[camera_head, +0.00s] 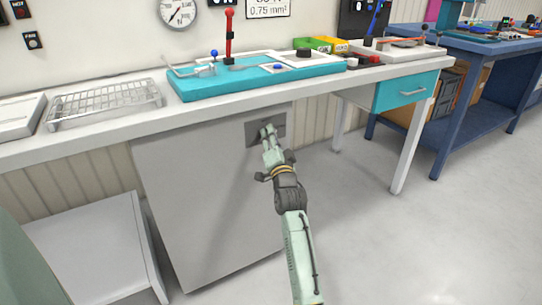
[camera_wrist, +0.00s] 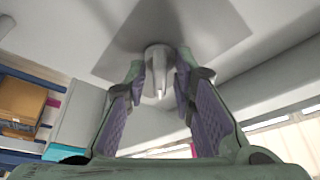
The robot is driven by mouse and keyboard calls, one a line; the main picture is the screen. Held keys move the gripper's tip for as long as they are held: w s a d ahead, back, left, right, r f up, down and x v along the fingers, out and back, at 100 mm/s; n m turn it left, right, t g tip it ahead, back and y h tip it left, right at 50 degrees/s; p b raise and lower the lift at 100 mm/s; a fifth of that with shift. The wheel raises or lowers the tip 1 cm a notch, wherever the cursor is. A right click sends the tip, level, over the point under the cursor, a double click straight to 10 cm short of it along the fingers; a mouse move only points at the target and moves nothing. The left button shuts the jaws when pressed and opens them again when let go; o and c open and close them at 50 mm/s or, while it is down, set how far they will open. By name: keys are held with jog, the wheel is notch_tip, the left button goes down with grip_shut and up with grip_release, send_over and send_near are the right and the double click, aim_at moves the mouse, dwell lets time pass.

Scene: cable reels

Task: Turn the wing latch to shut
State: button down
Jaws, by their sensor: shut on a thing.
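The wing latch (camera_wrist: 157,62) is a pale grey knob with a narrow wing, set on a darker square plate (camera_wrist: 205,30). The plate (camera_head: 279,122) is at the top right of a grey cabinet door (camera_head: 205,190) under the bench in the head view. My gripper (camera_head: 267,131) reaches up to the plate. In the wrist view my gripper (camera_wrist: 160,85) has its two purple-padded fingers on both sides of the wing, closed on it. In the head view the gripper hides most of the latch.
The white bench top (camera_head: 110,125) runs above the door and carries a turquoise board (camera_head: 230,82) and a wire rack (camera_head: 105,100). A table leg (camera_head: 408,150) and a turquoise drawer (camera_head: 407,91) stand to the right. The floor (camera_head: 410,250) at right is clear.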

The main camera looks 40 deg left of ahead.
jog(key=n+g+y+b, duration=0.1)
jog(key=n+b, duration=0.3)
jog(key=b, duration=0.3)
jog(key=n+g+y+b, duration=0.2)
jog(key=n+b, duration=0.3)
jog(key=b, duration=0.2)
jog(key=n+g+y+b, duration=0.1)
jog(key=n+b, duration=0.3)
jog(key=b, duration=0.3)
jog(key=shift+w+d+f+n+g+y, duration=0.1)
jog(key=shift+w+f+n+g+y, duration=0.1)
jog(key=shift+w+n+g+y, duration=0.15)
jog(key=shift+s+r+n+b, duration=0.1)
jog(key=shift+n+b, duration=0.25)
jog(key=c, duration=1.7)
grip_release()
jog(key=v, duration=1.2)
